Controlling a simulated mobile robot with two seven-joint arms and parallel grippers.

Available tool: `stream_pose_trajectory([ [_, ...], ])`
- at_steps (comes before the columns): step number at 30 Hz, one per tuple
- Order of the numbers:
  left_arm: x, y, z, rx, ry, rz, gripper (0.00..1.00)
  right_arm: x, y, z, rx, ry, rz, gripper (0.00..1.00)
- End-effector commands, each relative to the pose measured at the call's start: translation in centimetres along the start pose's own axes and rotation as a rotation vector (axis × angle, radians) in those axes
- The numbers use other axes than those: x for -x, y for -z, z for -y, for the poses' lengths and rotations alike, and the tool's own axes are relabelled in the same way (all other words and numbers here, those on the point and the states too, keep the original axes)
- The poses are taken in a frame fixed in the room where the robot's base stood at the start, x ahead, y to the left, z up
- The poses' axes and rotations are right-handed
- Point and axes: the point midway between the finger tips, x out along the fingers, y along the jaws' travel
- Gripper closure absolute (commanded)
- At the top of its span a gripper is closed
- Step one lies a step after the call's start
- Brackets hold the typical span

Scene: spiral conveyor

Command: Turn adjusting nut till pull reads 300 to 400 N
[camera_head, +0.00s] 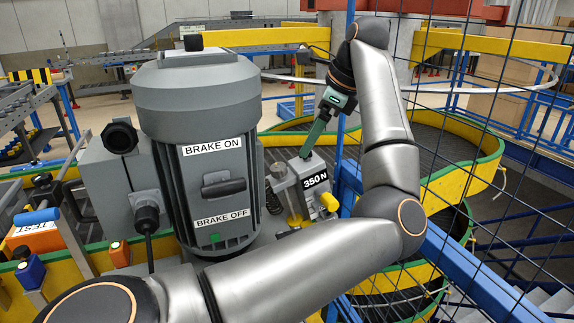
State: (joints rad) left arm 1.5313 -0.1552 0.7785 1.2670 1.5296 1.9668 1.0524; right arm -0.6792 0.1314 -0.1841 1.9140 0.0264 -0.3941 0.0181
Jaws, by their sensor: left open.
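A small grey block with a label reading 350 N (315,181) stands just right of the large grey motor (205,130). I cannot tell which of these parts is the adjusting nut. My left gripper (306,153) points down and left, its green fingers just above the top of the 350 N block. Whether it touches the block is unclear. It is open and holds nothing visible. My right gripper is not in view.
The motor carries BRAKE ON and BRAKE OFF labels with a lever (223,186) between them. A blue-framed wire mesh guard (480,150) stands at the right, close to my arm. The yellow-sided spiral conveyor (470,182) runs behind. An orange TEST box (36,236) is at the left.

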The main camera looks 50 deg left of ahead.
Motion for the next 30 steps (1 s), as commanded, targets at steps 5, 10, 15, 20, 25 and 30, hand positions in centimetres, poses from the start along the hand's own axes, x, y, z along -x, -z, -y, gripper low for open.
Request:
stream_pose_trajectory([
  [5, -1.9, -2.2, 3.7, 0.071, -0.051, 0.002, 0.16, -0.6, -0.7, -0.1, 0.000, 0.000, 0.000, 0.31],
  [10, -2.8, -3.1, 5.4, 0.106, -0.071, -0.012, 0.16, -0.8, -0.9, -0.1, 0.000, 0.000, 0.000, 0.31],
  [15, -3.4, -3.3, 5.9, 0.118, -0.077, -0.017, 0.16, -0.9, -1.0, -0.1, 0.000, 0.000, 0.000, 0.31],
  [20, -5.4, -3.2, 5.7, 0.120, -0.080, -0.016, 0.16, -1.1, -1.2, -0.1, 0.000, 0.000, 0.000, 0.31],
  [25, -8.8, -3.1, 5.4, 0.119, -0.080, -0.015, 0.16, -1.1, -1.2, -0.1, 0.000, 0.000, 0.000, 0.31],
  [30, -12.1, -3.1, 5.2, 0.118, -0.080, -0.014, 0.16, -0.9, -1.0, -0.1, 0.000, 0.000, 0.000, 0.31],
])
